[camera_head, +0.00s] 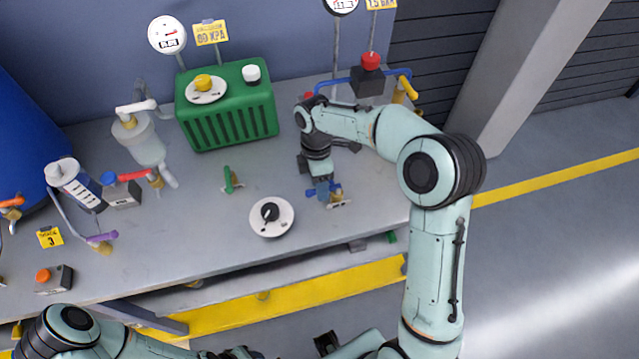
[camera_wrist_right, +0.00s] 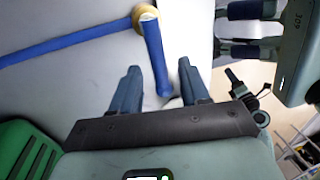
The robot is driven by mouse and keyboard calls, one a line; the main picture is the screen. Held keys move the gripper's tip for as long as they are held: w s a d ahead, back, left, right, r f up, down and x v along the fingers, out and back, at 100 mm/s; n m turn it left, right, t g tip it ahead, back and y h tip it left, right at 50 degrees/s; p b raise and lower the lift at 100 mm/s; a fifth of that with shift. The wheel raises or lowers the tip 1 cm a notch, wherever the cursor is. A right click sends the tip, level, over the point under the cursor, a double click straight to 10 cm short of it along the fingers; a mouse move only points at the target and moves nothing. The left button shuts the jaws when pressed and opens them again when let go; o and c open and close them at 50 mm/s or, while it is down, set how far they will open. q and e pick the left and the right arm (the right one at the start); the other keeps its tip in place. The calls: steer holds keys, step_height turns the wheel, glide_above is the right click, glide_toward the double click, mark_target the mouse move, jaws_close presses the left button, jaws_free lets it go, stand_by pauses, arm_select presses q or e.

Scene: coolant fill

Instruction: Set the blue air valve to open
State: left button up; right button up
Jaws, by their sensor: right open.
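The blue air valve (camera_head: 337,188) has a blue lever on a brass body. It stands on a small plate near the front right of the bench. My right gripper (camera_head: 322,192) is open and points down right beside it, partly hiding it. In the right wrist view, a blue bar (camera_wrist_right: 153,55) hangs from a brass collar, and its lower end lies between the open fingers of my right gripper (camera_wrist_right: 158,88). I cannot tell whether a finger touches it. My left arm shows at the lower left, and its gripper is cut off or unclear at the bottom edge.
A green ribbed tank (camera_head: 228,115) with a yellow knob stands at the back. A green-handled valve (camera_head: 231,180) and a round dial (camera_head: 271,216) are left of my right gripper. A red-topped button box (camera_head: 369,78) with blue pipe stands behind.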

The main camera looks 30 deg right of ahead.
jaws_close()
